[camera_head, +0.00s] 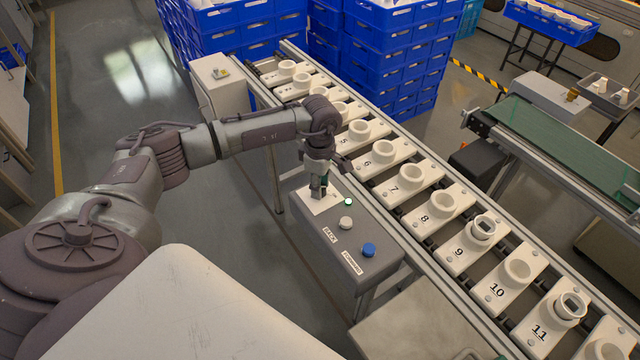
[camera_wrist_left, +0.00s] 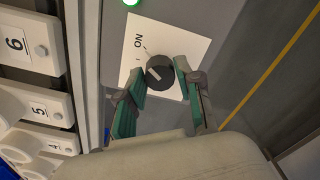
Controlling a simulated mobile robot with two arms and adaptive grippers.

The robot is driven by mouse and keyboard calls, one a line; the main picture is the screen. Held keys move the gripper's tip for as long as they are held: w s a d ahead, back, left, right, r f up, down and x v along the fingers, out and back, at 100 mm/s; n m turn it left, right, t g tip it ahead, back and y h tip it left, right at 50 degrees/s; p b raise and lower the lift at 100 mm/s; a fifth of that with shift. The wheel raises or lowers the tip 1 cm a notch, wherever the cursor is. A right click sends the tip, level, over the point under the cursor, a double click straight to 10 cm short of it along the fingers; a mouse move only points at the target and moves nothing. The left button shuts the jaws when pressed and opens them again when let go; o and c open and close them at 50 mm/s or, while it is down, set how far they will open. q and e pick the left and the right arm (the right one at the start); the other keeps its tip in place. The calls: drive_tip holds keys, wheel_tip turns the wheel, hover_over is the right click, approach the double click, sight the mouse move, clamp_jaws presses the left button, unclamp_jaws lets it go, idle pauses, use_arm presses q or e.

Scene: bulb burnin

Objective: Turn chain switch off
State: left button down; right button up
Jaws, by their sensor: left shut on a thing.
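The chain switch is a dark round knob (camera_wrist_left: 160,70) with a light pointer mark, on a white plate (camera_wrist_left: 133,38) printed "ON". In the head view the plate (camera_head: 312,204) is on top of a grey control box (camera_head: 375,232), and the knob is hidden by my gripper. My left gripper (camera_head: 319,190) reaches down over the plate. In the left wrist view its green-padded fingers (camera_wrist_left: 158,88) are closed on the knob, one on each side. A lit green lamp (camera_head: 348,201) is beside the plate. My right gripper is not in view.
A white button (camera_head: 346,223) and a blue button (camera_head: 369,250) are on the same box, with BACK and FORWARD labels. A conveyor with numbered socket plates (camera_head: 407,181) runs close behind the box. Blue crates (camera_head: 385,60) are stacked beyond it. Open floor lies to the left.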

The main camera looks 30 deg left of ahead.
use_arm(q)
drive_tip(key=n, duration=0.3)
drive_tip(key=shift+b, duration=0.4)
drive_tip(key=n, duration=0.4)
drive_tip(key=shift+b, duration=0.3)
drive_tip(key=n, duration=0.3)
drive_tip(key=shift+r+n, duration=0.1)
drive_tip(key=shift+n, duration=1.6)
drive_tip(key=shift+w, duration=0.1)
drive_tip(key=c, duration=0.8)
unclamp_jaws()
drive_tip(key=shift+o, duration=0.2)
drive_tip(key=shift+r, duration=0.1)
wheel_tip(320, 180, up, 12)
